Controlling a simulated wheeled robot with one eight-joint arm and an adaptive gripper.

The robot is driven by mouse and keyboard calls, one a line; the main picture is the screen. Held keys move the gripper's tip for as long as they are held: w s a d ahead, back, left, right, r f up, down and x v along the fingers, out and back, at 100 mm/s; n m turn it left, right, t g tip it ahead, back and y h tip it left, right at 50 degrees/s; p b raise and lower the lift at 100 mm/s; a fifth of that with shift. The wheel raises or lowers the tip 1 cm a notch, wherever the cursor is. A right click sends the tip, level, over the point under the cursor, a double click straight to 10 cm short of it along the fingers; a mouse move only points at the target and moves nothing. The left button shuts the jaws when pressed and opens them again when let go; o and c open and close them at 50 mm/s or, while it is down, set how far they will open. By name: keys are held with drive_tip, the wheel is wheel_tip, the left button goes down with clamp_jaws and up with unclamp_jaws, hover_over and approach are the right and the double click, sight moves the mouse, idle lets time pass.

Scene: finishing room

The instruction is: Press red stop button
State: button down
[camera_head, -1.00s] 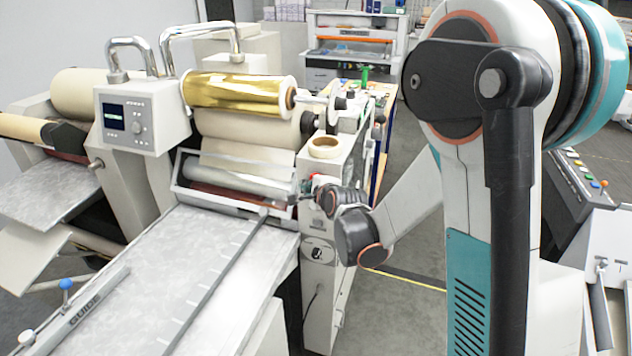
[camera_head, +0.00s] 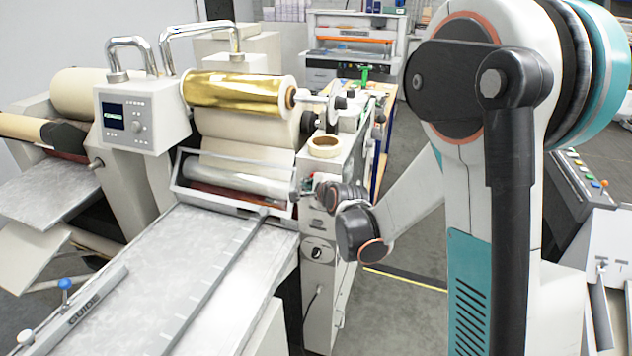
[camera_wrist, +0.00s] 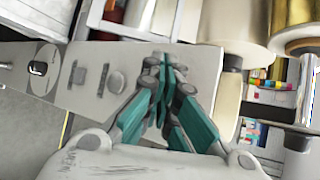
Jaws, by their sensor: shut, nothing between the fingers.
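The laminating machine's side panel (camera_head: 318,222) faces my arm in the head view. My gripper (camera_head: 310,189) is at the upper part of this panel, below the tape roll. In the wrist view, my gripper (camera_wrist: 163,63) has its green fingers shut and empty, with the tips over the upper edge of the pale panel (camera_wrist: 88,95). I cannot tell whether the tips touch the panel.
A tape roll (camera_head: 325,146) lies on the machine top above my gripper. A gold foil roll (camera_head: 240,93) and the metal feed table (camera_head: 165,270) are to the left. An oval plate with a black switch (camera_head: 317,252) is lower on the panel. Open floor (camera_head: 400,318) lies to the right.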

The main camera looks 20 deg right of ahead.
drive_tip(key=shift+w+d, duration=0.2)
drive_tip(key=shift+w, duration=0.1)
idle(0.8)
idle(0.3)
drive_tip(key=shift+s+a+b, duration=0.35)
drive_tip(key=shift+s+a, duration=0.1)
drive_tip(key=shift+s, duration=0.2)
drive_tip(key=s+a, duration=0.1)
drive_tip(key=s, duration=0.1)
drive_tip(key=s+a, duration=0.2)
drive_tip(key=shift+b, duration=0.35)
drive_tip(key=shift+s, duration=0.1)
idle(0.5)
